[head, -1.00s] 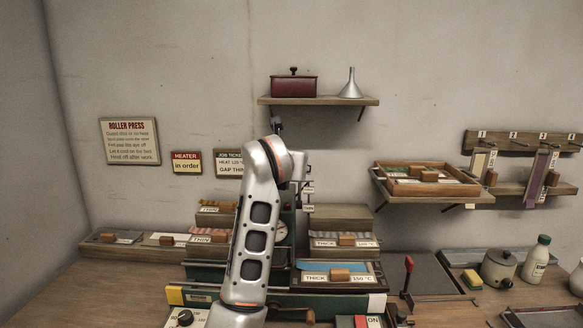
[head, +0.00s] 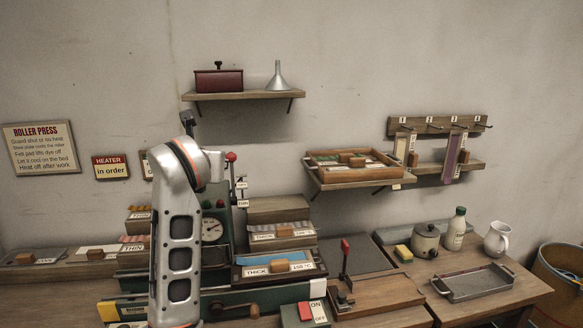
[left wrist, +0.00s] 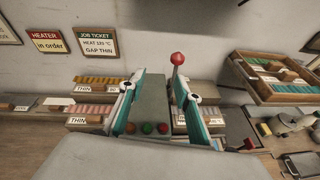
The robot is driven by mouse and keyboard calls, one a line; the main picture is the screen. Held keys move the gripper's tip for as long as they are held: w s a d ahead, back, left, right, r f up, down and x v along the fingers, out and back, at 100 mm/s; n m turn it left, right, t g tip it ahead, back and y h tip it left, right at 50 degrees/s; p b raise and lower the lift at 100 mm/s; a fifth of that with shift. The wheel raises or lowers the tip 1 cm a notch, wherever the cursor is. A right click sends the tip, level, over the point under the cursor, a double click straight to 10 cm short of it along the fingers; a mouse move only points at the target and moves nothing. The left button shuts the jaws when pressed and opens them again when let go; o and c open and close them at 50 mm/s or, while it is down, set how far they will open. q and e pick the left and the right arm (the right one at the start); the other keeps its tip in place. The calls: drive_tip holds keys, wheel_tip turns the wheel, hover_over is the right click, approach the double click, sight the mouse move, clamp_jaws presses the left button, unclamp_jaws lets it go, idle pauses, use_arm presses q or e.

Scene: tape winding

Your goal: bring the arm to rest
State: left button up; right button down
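My left arm (head: 180,235) stands upright in front of the press in the head view. Its gripper is hidden there. In the left wrist view my left gripper (left wrist: 157,88) has its two teal fingers well apart, with nothing held between them. The green roller press (left wrist: 151,100) shows beyond the gap, with a red-knobbed lever (left wrist: 177,60) at its right. In the head view the press's dial gauge (head: 211,229) and red lever knob (head: 231,157) show just right of my arm. My right gripper is not in view.
A wall shelf (head: 245,96) holds a red box and a funnel. A wooden tray (head: 350,172) sits on a bracket at right. Labelled blocks (head: 282,236) flank the press. A pot (head: 426,241), bottle (head: 455,229), jug (head: 497,239) and metal tray (head: 473,283) stand on the right bench.

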use_arm(q)
drive_tip(key=s+a+y, duration=0.2)
drive_tip(key=a+y, duration=0.3)
drive_tip(key=a, duration=0.3)
drive_tip(key=s+a+r+m+t+y, duration=0.3)
drive_tip(key=s+a+r+t+y, duration=0.15)
drive_tip(key=s+y, duration=0.45)
drive_tip(key=s+d+f+m+t+h, duration=0.15)
drive_tip(key=d+m+t+h, duration=0.25)
drive_tip(key=d+m+h, duration=0.5)
drive_tip(key=s+d+f+m+t+h, duration=0.1)
drive_tip(key=s+d+m+t+h, duration=0.4)
drive_tip(key=m, duration=0.8)
drive_tip(key=w+d+f+m+g+h, duration=0.1)
drive_tip(key=d+f+m+g+h, duration=0.35)
drive_tip(key=f+m+h, duration=0.45)
drive_tip(key=s+f+m+g+y, duration=0.3)
drive_tip(key=f+m+g, duration=0.5)
drive_tip(key=f, duration=1.3)
drive_tip(key=s+a+f+m+g+y, duration=0.2)
drive_tip(key=s+a+f+g+y, duration=0.6)
drive_tip(key=s+a+f, duration=0.85)
drive_tip(key=d+f+n+t+h, duration=0.2)
drive_tip(key=d+f+h, duration=0.5)
drive_tip(key=d+f, duration=0.5)
drive_tip(key=d+t, duration=0.1)
drive_tip(key=d, duration=0.3)
drive_tip(key=shift+s+n+t+h, duration=0.25)
drive_tip(key=shift+n+t+h, duration=0.05)
drive_tip(key=shift+t+h, duration=0.1)
